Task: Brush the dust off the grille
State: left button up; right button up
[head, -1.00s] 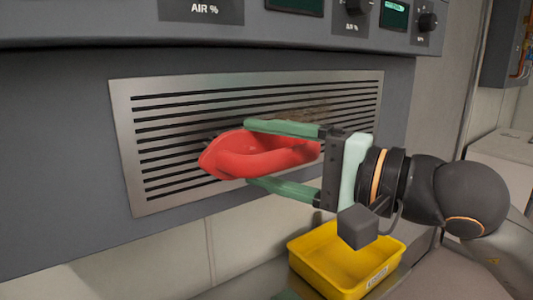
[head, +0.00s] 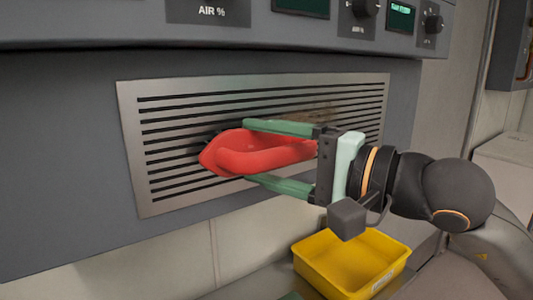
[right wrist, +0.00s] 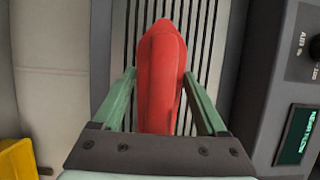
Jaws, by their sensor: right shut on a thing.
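The grille (head: 165,195) is a silver panel with dark horizontal slots, set in the grey chamber front. A brownish patch of dust (head: 310,112) shows on its upper right part, partly behind my gripper. My right gripper (head: 278,157) is shut on a red brush (head: 255,155) with a loop-like handle, held in front of the middle of the grille. Dark bristles show at its left edge, close to the slots; I cannot tell whether they touch. In the right wrist view the red brush (right wrist: 160,80) lies between the green fingers, with the grille (right wrist: 205,40) behind. My left gripper is not in view.
A yellow tray (head: 308,277) stands below the grille at the right, and its edge shows in the right wrist view. The control panel (head: 235,32) with knobs and displays juts out above the grille. Grey wall is bare left of the grille.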

jog(key=shift+w+d+b, duration=0.2)
jog(key=shift+w+d, duration=0.25)
jog(key=shift+d, duration=0.25)
jog(key=shift+w+d+b, duration=0.15)
jog(key=shift+w+d, duration=0.25)
jog(key=shift+d, duration=0.3)
jog(key=shift+w+d, duration=1.45)
jog(key=shift+d, duration=0.25)
jog(key=w+d, duration=0.7)
jog(key=d, duration=0.3)
jog(key=shift+w+d+b, duration=0.3)
jog(key=shift+b, duration=0.1)
